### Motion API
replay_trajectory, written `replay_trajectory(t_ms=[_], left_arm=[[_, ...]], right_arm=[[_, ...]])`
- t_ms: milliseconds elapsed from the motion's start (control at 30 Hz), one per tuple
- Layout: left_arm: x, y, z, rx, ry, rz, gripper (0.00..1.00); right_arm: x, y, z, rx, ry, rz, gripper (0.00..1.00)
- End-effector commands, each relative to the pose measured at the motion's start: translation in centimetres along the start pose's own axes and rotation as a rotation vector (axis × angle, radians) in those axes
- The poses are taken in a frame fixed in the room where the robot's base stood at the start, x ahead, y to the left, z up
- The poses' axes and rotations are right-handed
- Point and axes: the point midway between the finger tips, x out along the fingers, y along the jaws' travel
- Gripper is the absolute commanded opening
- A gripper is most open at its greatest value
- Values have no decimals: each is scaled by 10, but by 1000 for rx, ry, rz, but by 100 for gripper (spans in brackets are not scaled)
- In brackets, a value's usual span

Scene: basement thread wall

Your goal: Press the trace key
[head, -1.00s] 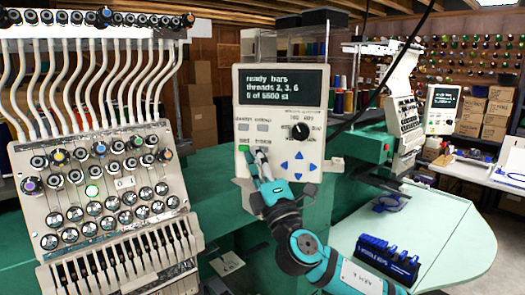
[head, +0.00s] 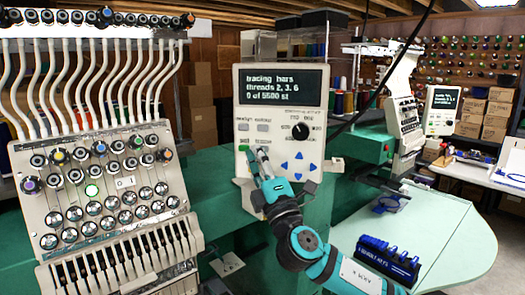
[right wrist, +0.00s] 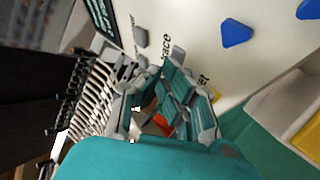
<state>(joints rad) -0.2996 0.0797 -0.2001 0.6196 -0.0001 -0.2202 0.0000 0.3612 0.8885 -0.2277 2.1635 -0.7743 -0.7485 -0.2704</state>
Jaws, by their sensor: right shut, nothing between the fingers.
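The control panel (head: 282,120) is a pale upright box with a dark screen (head: 283,90) reading "tracing bars, threads 2, 3, 6, 0 of 5500 st". My right gripper (head: 258,153) is shut and empty, with its fingertips at the panel's lower left keys, beside the green key (head: 244,148). The trace key is mostly hidden behind the fingertips in the head view. In the right wrist view, the gripper (right wrist: 162,80) is close to the panel face, beside a label ending in "ace"; I cannot tell whether it touches the key. My left gripper is not in view.
Blue arrow keys (head: 291,167) and a black knob (head: 300,131) lie right of the fingertips. A multi-needle embroidery head (head: 110,185) stands at the left. A pale green table (head: 440,235) holds a blue rack (head: 385,260) at the lower right.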

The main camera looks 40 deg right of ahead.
Motion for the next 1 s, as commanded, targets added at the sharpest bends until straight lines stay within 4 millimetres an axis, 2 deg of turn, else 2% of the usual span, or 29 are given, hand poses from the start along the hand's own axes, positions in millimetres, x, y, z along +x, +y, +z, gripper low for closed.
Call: replay_trajectory(t_ms=[1000], left_arm=[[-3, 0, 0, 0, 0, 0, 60]], right_arm=[[-18, 13, -13, 1, 0, 0, 0]])
